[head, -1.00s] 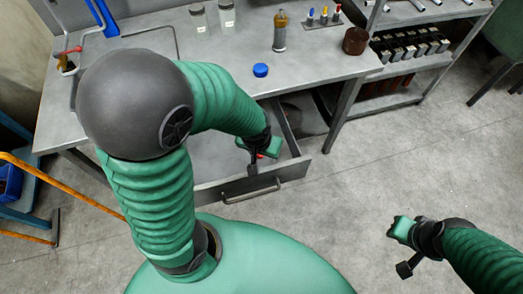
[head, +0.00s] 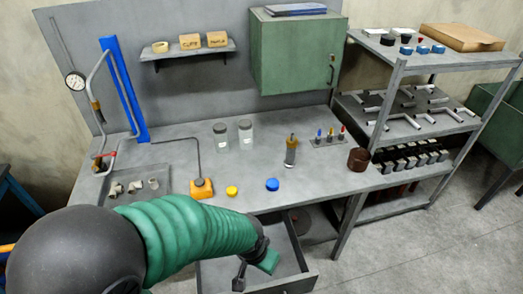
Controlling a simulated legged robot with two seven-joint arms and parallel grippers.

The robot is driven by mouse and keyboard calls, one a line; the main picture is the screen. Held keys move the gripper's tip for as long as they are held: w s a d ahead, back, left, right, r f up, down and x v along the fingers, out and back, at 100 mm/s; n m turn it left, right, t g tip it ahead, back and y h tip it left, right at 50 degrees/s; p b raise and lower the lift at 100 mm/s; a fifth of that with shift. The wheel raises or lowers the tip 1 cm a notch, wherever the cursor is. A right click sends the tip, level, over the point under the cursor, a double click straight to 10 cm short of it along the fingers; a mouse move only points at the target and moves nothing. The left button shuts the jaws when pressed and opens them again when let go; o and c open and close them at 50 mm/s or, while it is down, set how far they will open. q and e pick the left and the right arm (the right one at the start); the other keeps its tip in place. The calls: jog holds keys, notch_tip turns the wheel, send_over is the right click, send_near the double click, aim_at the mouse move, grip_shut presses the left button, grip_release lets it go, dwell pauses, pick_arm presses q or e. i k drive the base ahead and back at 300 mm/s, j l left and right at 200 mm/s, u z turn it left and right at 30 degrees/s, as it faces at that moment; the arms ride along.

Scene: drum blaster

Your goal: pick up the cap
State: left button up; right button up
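A blue cap (head: 272,185) lies on the grey workbench (head: 325,178) near its front edge. A smaller yellow cap-like piece (head: 232,191) lies to its left. I cannot tell which one the task names. My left gripper (head: 266,264) is below and in front of the blue cap, over the open drawer (head: 292,262), and apart from both pieces. Its fingers are partly hidden and small, so I cannot tell if they are open. My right gripper is not in view.
Two clear jars (head: 233,134), an amber bottle (head: 291,152), a rack of coloured pieces (head: 328,137) and a brown round container (head: 358,159) stand on the bench. An orange block (head: 201,188) is left of the yellow piece. A metal shelf (head: 400,180) stands at right.

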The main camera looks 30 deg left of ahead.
aim_at(231, 191)
jog(key=u, duration=1.3)
